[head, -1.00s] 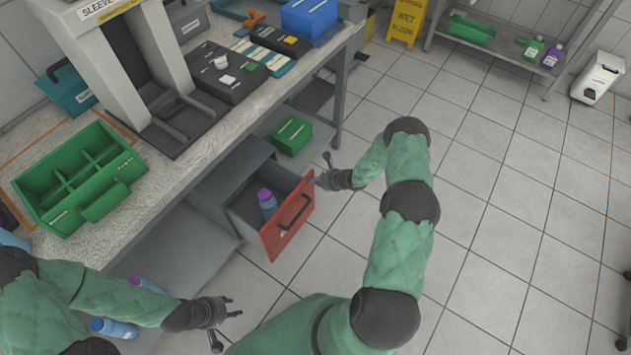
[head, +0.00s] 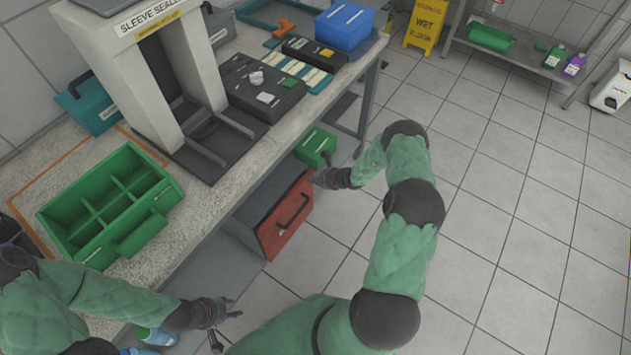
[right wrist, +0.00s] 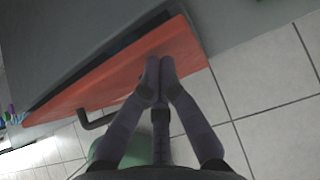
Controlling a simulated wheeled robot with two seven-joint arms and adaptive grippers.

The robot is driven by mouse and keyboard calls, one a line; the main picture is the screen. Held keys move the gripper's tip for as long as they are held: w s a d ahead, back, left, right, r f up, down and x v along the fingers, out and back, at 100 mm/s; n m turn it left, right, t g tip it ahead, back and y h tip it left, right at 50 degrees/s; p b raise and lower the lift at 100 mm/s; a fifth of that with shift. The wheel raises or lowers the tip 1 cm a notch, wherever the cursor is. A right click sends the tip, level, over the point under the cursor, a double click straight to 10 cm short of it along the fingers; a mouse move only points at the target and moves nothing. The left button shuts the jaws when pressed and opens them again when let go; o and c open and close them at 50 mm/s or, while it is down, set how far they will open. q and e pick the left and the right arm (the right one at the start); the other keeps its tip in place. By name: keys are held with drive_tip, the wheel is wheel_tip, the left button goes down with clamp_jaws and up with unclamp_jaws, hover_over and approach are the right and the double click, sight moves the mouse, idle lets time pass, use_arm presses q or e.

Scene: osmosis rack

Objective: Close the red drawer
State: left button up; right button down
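The red drawer (head: 284,217) is under the workbench in the head view. Its red front with a dark handle stands slightly out from the grey cabinet, with a narrow dark gap behind it. In the right wrist view the red front (right wrist: 110,82) fills the upper middle, with the dark gap along its far edge. My right gripper (head: 318,180) is at the upper right edge of the front. Its fingertips (right wrist: 158,68) are together, apparently against the red front, with nothing between them. My left gripper (head: 238,315) is low at the left, away from the drawer, its fingers apart and empty.
The workbench (head: 205,228) carries a green divided tray (head: 68,228) and a sleeve sealer (head: 150,75). A green bin (head: 315,146) sits on the lower shelf just behind the drawer. A yellow wet-floor sign (head: 428,22) stands at the back. The tiled floor to the right is clear.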

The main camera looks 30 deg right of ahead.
use_arm(q)
drive_tip(key=shift+w+a, duration=0.15)
drive_tip(key=shift+w, duration=0.2)
use_arm(e)
drive_tip(key=shift+w+a, duration=0.25)
drive_tip(key=shift+w, duration=0.35)
drive_tip(key=shift+r, duration=0.1)
